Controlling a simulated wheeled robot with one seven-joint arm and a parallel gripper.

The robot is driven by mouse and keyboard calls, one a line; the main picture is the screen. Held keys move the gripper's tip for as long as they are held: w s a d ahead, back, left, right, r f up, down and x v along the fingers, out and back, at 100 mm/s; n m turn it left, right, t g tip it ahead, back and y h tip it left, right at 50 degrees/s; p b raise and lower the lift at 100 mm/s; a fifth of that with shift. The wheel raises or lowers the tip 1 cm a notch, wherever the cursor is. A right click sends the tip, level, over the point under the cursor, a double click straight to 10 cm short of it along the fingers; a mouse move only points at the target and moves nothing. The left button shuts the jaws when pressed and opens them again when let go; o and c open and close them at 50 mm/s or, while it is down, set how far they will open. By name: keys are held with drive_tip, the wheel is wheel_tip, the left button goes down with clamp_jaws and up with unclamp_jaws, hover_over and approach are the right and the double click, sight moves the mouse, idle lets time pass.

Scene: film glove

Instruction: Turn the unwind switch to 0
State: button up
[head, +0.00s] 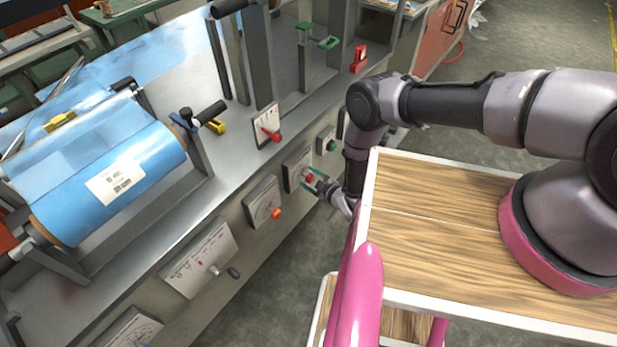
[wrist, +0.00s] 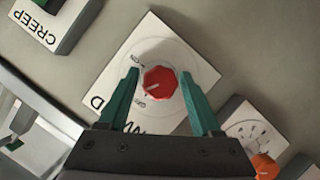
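The switch is a red knob (wrist: 159,82) with a pale pointer mark, on a white plate (wrist: 152,40) with large lettering partly hidden by my gripper. Small markings stand beside the knob, too small to read surely. My gripper (wrist: 159,74) is open, its two green fingers on either side of the knob with a gap at each side. In the head view my gripper (head: 319,184) is at the red knob (head: 309,178) on the plate (head: 297,162) of the machine's front panel. Whether the fingers touch the knob cannot be told.
A plate with an orange knob (wrist: 265,166) is close at lower right in the wrist view. A CREEP plate (wrist: 65,28) with a green part is at upper left. In the head view, a lever plate (head: 198,258) and blue film roll (head: 105,185) are further left.

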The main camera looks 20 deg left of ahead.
clamp_jaws()
drive_tip(key=shift+n+t, duration=1)
drive_tip(key=shift+n, duration=0.7)
drive_tip(key=shift+o, duration=1.9)
unclamp_jaws()
